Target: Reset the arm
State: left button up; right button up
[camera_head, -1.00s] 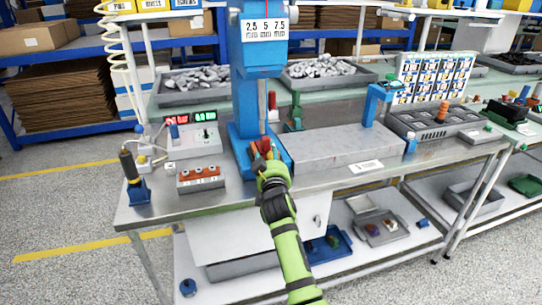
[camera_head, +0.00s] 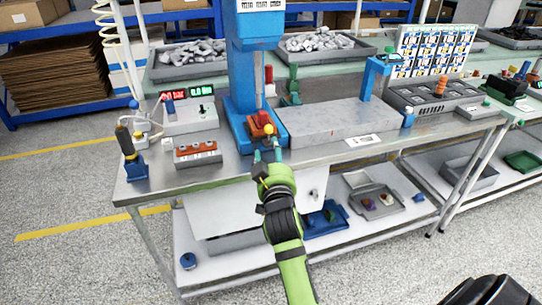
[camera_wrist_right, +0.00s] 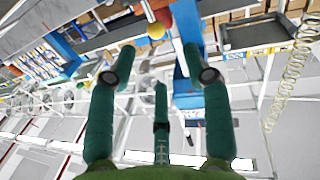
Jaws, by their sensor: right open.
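A blue press-like stand (camera_head: 252,70) rises at the back of the steel workbench (camera_head: 225,180). On its base sits a red-orange block (camera_head: 260,121) with a small yellow ball (camera_head: 268,129) at its front. My right gripper (camera_head: 267,157) is just in front of the base, fingers pointing at the ball, open and empty. In the right wrist view the open fingers (camera_wrist_right: 160,58) spread below the yellow ball (camera_wrist_right: 156,31), with a red part (camera_wrist_right: 163,15) behind it. The ball appears beyond the fingertips, not gripped. My left gripper is not in view.
A grey flat block (camera_head: 335,125) lies right of the stand. To the left are an orange-topped terminal box (camera_head: 197,152), a box with red and green displays (camera_head: 190,116) and a black-handled tool in a blue holder (camera_head: 132,160). Bench front edge is below my gripper.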

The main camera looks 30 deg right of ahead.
jog(key=shift+s+a, duration=0.1)
jog(key=shift+s, duration=0.2)
